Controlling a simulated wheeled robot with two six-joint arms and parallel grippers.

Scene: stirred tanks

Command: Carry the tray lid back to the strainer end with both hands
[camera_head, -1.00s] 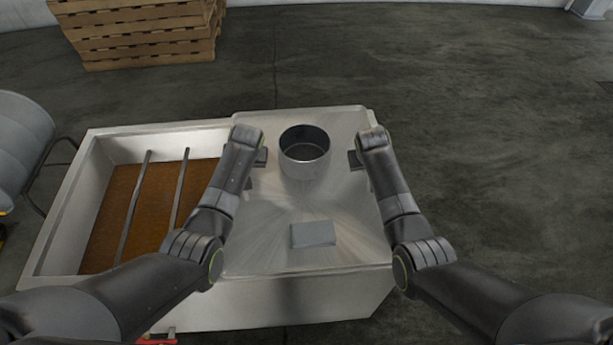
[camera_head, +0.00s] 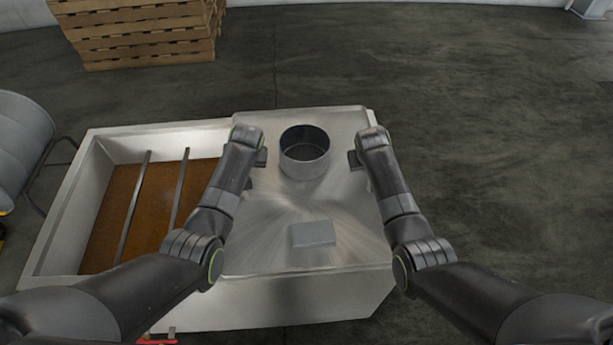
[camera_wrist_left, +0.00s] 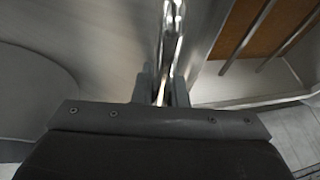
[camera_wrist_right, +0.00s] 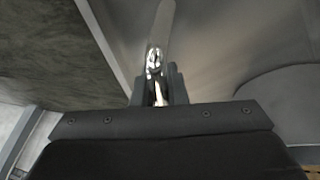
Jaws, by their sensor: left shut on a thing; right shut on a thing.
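The tray lid (camera_head: 340,205) is a shiny metal plate lying over the right part of the metal tray (camera_head: 300,300). A round metal cup-like strainer (camera_head: 304,160) and a flat grey block (camera_head: 312,234) are on the lid. My left gripper (camera_head: 262,158) is at the lid's left side; in the left wrist view (camera_wrist_left: 163,88) its fingers are shut on a shiny handle. My right gripper (camera_head: 354,160) is at the lid's right side; in the right wrist view (camera_wrist_right: 155,88) its fingers are shut on a similar handle. The fingertips are partly hidden in the head view.
The tray's left part is open, with a brown bottom and two bars (camera_head: 135,205) across it. A grey drum (camera_head: 20,140) stands at the left. Stacked wooden pallets (camera_head: 140,30) are at the back left. The floor on the right is clear.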

